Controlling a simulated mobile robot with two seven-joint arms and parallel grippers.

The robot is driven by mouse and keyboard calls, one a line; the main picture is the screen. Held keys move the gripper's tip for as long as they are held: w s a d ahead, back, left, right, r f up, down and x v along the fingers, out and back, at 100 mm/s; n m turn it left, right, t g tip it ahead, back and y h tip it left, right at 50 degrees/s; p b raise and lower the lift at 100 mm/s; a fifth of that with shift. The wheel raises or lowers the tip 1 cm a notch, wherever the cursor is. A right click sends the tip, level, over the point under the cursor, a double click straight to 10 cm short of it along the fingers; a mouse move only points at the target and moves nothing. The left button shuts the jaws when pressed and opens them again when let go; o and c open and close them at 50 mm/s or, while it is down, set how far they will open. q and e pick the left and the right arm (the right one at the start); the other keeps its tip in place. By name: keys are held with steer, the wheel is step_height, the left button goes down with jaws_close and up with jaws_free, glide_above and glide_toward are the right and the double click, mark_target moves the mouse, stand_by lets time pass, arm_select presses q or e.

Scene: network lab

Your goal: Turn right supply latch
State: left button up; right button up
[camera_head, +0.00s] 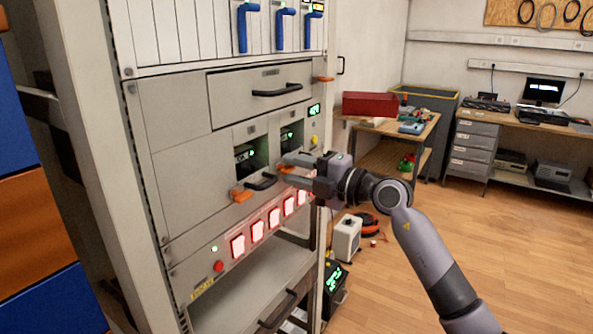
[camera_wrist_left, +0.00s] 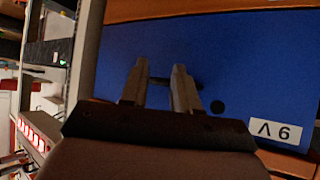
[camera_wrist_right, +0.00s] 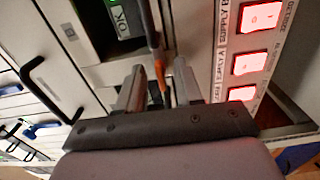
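The right supply latch is a small orange lever (camera_wrist_right: 160,72) in the right wrist view, between the fingertips of my right gripper (camera_wrist_right: 160,80). The fingers stand apart with gaps on both sides of it; contact cannot be made out. In the head view my right gripper (camera_head: 291,165) is at the right supply bay (camera_head: 290,136) and partly hides the latch. The left supply's orange latch (camera_head: 241,196) sticks out beneath its bay (camera_head: 249,156). My left gripper (camera_wrist_left: 160,85) is open and empty before a blue panel (camera_wrist_left: 235,65), outside the head view.
Above the bays is a drawer with a black handle (camera_head: 276,90). Below them is a row of lit red switches (camera_head: 257,230). A black handle (camera_head: 262,182) protrudes close to my right gripper. The floor (camera_head: 500,240) to the right is clear.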

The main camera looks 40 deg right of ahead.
steer(key=b+v, duration=0.1)
steer(key=v, duration=0.6)
steer(key=shift+b, duration=0.3)
steer(key=s+a+f+m+t+h, duration=0.1)
steer(key=s+a+f+m+h, duration=0.25)
steer(key=f+m, duration=0.65)
steer(key=s+a+f+m+h, duration=0.25)
steer(key=a+f+m, duration=0.3)
steer(key=f, duration=0.95)
steer(key=s+a+f+m+g, duration=0.2)
steer(key=s+a+f+g, duration=0.1)
steer(key=s+f, duration=0.3)
steer(key=s+a+f+m+g+y, duration=0.1)
steer(key=s+a+f+m+g, duration=0.1)
steer(key=s+a+f+g, duration=0.2)
steer(key=s+a+f, duration=0.1)
steer(key=s+f, duration=0.2)
steer(key=f, duration=0.3)
steer(key=shift+s+a, duration=0.2)
steer(key=shift+s, duration=0.1)
steer(key=shift+f+m, duration=0.1)
steer(key=shift+m, duration=0.15)
